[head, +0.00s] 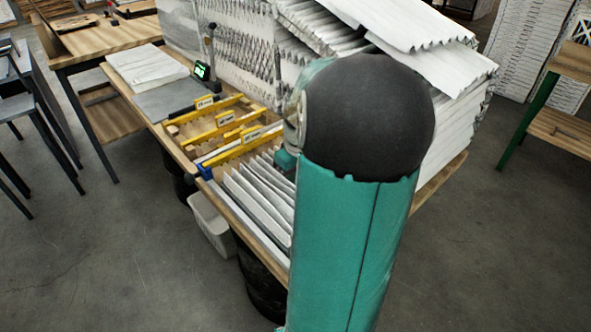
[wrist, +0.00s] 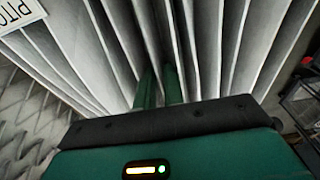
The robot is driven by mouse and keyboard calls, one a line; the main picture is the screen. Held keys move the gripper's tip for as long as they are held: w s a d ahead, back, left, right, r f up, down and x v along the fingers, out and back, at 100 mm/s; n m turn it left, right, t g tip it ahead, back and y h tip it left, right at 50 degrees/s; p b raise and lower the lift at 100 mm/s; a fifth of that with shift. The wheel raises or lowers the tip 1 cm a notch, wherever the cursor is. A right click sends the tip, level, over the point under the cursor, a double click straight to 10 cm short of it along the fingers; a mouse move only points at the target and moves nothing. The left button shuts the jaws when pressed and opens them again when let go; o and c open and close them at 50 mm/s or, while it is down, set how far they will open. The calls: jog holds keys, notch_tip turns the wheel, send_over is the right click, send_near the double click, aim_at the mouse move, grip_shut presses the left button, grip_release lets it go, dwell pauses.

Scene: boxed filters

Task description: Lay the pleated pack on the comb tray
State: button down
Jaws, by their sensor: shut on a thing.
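The pleated pack (head: 258,192), a row of white upright folds, lies on the near part of the workbench in the head view. Its pale folds (wrist: 215,45) also fill most of the wrist view. My gripper (wrist: 160,78) reaches in among the folds, its two green fingers close together and shut on the pack. The fingertips are partly hidden between folds. In the head view my arm hides most of my gripper and the right side of the pack. What looks like the comb tray (head: 205,127), with yellow labelled bars over wood, is just beyond the pack.
A flat grey plate (head: 168,98) and a white folded sheet stack (head: 146,66) lie at the bench's far left. Tall stacks of white pleated sheets (head: 440,130) stand behind my arm. A white bin (head: 212,226) is below the bench edge.

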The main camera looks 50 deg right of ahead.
jog(key=shift+f, duration=0.45)
jog(key=shift+f, duration=0.25)
dwell(0.3)
jog(key=c, duration=1.8)
grip_release()
jog(key=shift+r, duration=0.1)
jog(key=shift+r, duration=2.15)
